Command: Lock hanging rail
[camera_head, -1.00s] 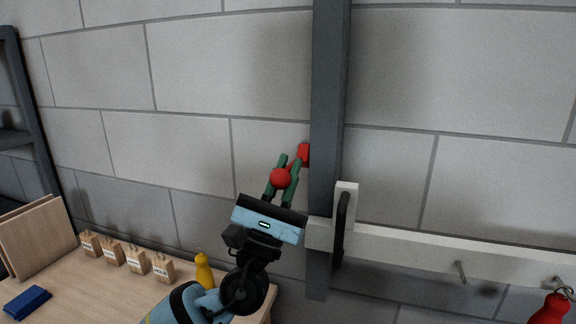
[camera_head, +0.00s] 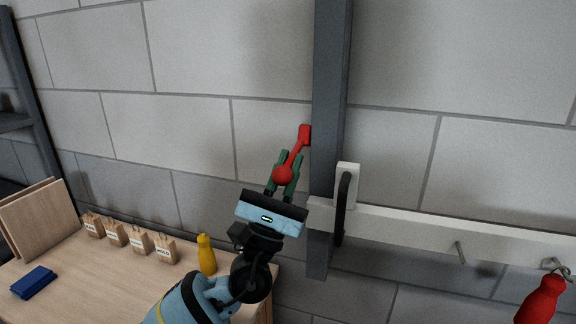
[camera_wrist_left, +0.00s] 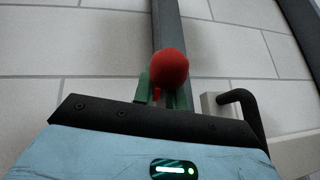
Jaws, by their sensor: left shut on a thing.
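A red lever with a round knob (camera_head: 283,174) is mounted by a red block (camera_head: 305,135) on the side of the dark grey upright post (camera_head: 329,110). My left gripper (camera_head: 284,170) is shut on the lever at its knob end, left of the post. In the left wrist view the red knob (camera_wrist_left: 169,67) stands between the green fingers and hides most of the lever. The white hanging rail (camera_head: 400,219) runs right from the post, with a black handle (camera_head: 343,205) at its left end. My right gripper is not in view.
A wooden table (camera_head: 95,285) at lower left holds a yellow bottle-shaped thing (camera_head: 206,256), several small labelled wooden blocks (camera_head: 140,242), a blue item (camera_head: 34,282) and leaning boards (camera_head: 40,222). A red bottle-shaped thing (camera_head: 540,300) hangs from the rail at right.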

